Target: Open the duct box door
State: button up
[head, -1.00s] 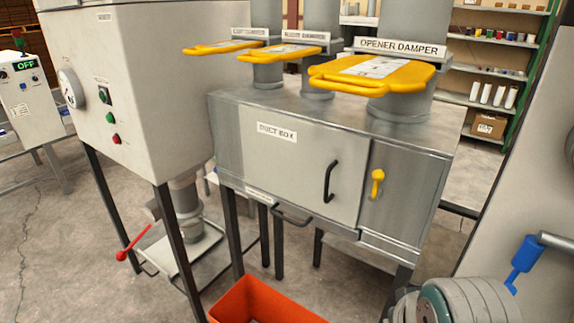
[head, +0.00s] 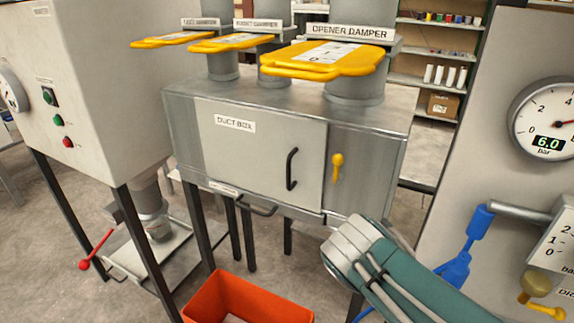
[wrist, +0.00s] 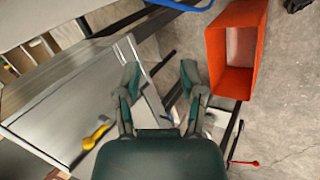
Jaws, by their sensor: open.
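The duct box (head: 185,135) is a grey metal cabinet in the middle of the head view. Its door (head: 245,160) is a flat light-grey panel lying closed against the front. A black bar handle (head: 291,169) is at the door's right side. A yellow latch (head: 337,166) is on the front panel right of the door. In the wrist view the yellow latch (wrist: 97,132) is at lower left. My gripper (wrist: 158,75) is open and empty there, its fingers near the box's edge. My arm is at the lower right of the head view; the fingertips do not show there.
An orange bin (head: 245,299) stands on the floor below the box. Yellow damper plates (head: 325,62) jut out above it. A panel with a pressure gauge (head: 548,117) and a blue valve handle (head: 480,223) stands at right. A hopper cabinet (head: 90,90) is at left.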

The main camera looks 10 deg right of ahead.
jog(key=w+r+n+t+h, duration=0.1)
jog(key=w+n+h, duration=0.2)
jog(key=w+n, duration=0.3)
jog(key=n+t+y, duration=0.1)
jog(key=n+t, duration=1)
jog(key=n, duration=0.7)
send_near(287, 166)
jog(key=x, duration=1)
jog(key=shift+w+d+f, duration=0.1)
jog(key=shift+w+d, duration=0.05)
jog(key=shift+w, duration=0.15)
grip_shut()
